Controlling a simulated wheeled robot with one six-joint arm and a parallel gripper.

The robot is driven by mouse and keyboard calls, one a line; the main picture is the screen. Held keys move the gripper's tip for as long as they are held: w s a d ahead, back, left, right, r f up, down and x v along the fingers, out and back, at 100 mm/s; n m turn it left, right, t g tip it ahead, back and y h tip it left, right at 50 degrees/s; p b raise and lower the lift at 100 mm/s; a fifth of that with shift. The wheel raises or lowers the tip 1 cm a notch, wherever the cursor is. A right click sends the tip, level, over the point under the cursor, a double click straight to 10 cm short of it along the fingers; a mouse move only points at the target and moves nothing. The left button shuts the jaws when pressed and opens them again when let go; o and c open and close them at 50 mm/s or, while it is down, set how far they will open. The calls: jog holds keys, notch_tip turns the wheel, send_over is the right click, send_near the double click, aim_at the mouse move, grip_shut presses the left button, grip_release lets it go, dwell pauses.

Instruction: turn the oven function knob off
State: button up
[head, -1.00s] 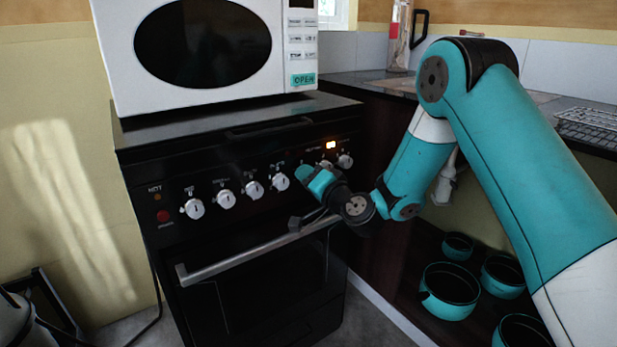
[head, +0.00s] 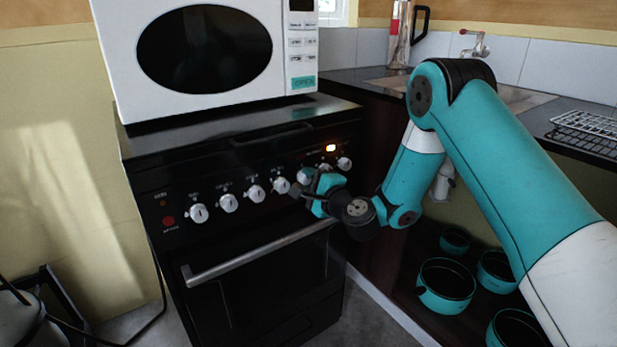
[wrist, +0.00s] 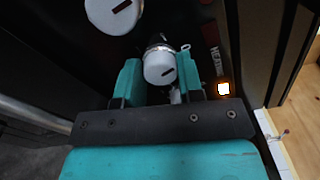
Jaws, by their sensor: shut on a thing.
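The oven function knob (wrist: 159,66) is round and white with a dark mark. In the wrist view it sits between the two teal fingers of my gripper (wrist: 158,80), which is shut on it. In the head view my gripper (head: 309,186) is at the right part of the black oven's control panel, and the held knob (head: 303,175) is partly hidden by the fingers. Its label cannot be read.
The oven door handle (head: 250,254) runs below. A white microwave (head: 205,50) stands on top. Teal pots (head: 446,284) sit at lower right.

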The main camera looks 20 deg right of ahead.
jog(key=shift+m+p, duration=0.45)
jog(key=shift+m, duration=0.65)
jog(key=o, duration=0.9)
